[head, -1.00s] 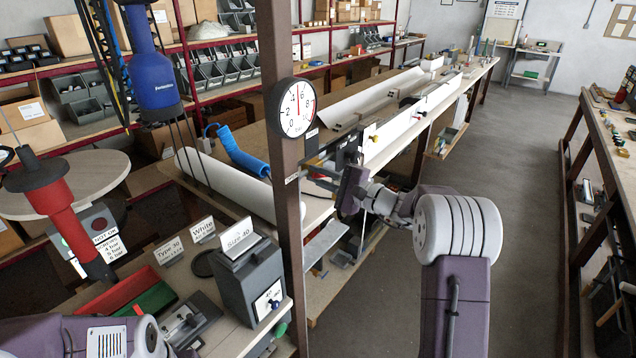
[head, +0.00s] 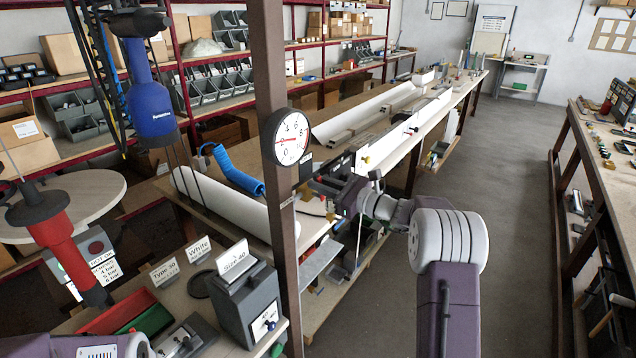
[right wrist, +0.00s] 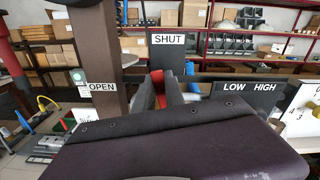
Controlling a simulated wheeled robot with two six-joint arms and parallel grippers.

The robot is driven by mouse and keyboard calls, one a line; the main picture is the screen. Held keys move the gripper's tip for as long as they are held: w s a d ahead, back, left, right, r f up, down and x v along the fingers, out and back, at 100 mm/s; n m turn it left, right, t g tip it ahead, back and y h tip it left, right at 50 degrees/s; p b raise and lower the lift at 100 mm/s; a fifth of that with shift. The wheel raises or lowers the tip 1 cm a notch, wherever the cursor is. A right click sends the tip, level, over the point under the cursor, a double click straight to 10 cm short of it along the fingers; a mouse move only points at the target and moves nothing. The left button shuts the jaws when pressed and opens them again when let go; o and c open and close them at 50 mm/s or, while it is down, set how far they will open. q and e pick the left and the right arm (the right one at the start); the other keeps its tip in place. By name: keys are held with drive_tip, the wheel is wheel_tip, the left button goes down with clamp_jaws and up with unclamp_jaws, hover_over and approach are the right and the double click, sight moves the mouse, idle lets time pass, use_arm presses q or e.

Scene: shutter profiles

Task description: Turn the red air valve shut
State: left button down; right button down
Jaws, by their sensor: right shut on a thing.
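The red air valve's lever (right wrist: 158,84) shows in the right wrist view, upright between my right gripper's fingers (right wrist: 162,91), just below the SHUT sign (right wrist: 168,38). The OPEN sign (right wrist: 102,87) is to its left. My right gripper (head: 328,188) is shut on the lever, beside the brown post. The valve is hard to make out in the head view. The round gauge (head: 287,138) on the post has its needle pointing left, at the low end. Only part of my left arm shows at the bottom left; its gripper is not in view.
The brown post (head: 277,60) stands close to my right gripper. Behind it is a long bench with white profiles (head: 375,110). A LOW HIGH label (right wrist: 249,86) is right of the lever. A blue tool (head: 150,105) hangs at left. The grey floor (head: 500,200) at right is clear.

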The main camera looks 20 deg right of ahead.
drive_tip(key=shift+w+d+r+m+p, duration=0.25)
drive_tip(key=shift+m+p, duration=0.15)
drive_tip(key=shift+m, duration=0.3)
drive_tip(key=shift+w+d+r+m+p, duration=0.1)
drive_tip(key=shift+w+d+m+p, duration=0.25)
drive_tip(key=shift+m, duration=0.35)
drive_tip(key=shift+s, duration=0.15)
drive_tip(key=c, duration=1.4)
unclamp_jaws()
drive_tip(key=shift+a, duration=0.1)
drive_tip(key=shift+a+f, duration=0.1)
drive_tip(key=shift+s+d+f, duration=0.1)
drive_tip(key=shift+s+d, duration=0.05)
drive_tip(key=shift+d, duration=0.15)
drive_tip(key=b+v, duration=0.2)
drive_tip(key=v, duration=0.6)
drive_tip(key=shift+s, duration=0.2)
